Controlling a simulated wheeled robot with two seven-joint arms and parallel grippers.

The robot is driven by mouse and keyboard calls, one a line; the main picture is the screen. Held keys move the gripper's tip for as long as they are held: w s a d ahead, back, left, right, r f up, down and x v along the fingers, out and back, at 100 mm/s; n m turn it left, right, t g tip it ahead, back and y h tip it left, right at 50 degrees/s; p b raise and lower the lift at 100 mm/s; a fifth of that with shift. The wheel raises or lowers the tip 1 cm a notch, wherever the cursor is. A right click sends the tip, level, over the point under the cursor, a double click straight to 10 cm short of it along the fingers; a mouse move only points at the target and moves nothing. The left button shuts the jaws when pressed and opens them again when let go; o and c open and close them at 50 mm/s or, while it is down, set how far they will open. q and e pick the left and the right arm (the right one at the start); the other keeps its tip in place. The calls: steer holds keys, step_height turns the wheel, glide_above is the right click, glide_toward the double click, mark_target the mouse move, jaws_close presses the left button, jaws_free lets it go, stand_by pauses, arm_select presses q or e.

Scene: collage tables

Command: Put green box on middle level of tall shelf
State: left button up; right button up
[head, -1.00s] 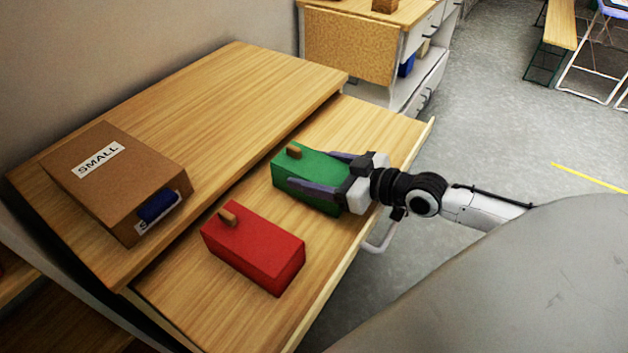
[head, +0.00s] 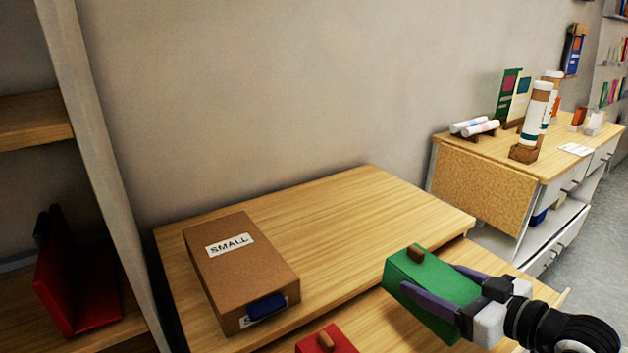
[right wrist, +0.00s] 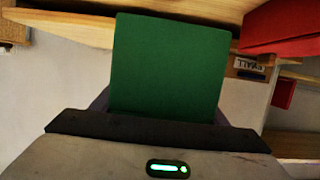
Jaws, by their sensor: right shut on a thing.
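The green box (head: 437,285) with a small wooden knob is held between the fingers of my right gripper (head: 445,285), which is shut on it. In the head view it is over the lower table surface at the lower right. In the right wrist view the green box (right wrist: 168,65) fills the middle, right in front of the palm. The tall shelf (head: 40,122) stands at the left edge of the head view, with a wooden level showing and a red object (head: 72,270) on a lower level. My left gripper is not in view.
A brown box labelled SMALL (head: 240,268) sits on the raised wooden table (head: 350,215). A red box (head: 326,342) is partly cut off at the bottom. A cabinet (head: 485,185) with tubes and books stands at the right. The raised table's right part is clear.

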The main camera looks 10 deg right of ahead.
steer(key=shift+s+a+f, duration=0.25)
steer(key=shift+s+a, duration=0.1)
steer(key=shift+s, duration=0.05)
steer(key=s+a+r+n+g+y, duration=0.3)
steer(key=s+a+n+y, duration=0.3)
steer(key=s+a, duration=0.3)
steer(key=shift+s+r+g, duration=0.25)
steer(key=shift+s+g, duration=0.1)
steer(key=shift+g, duration=0.55)
steer(key=shift+f, duration=0.15)
steer(key=shift+s, duration=0.15)
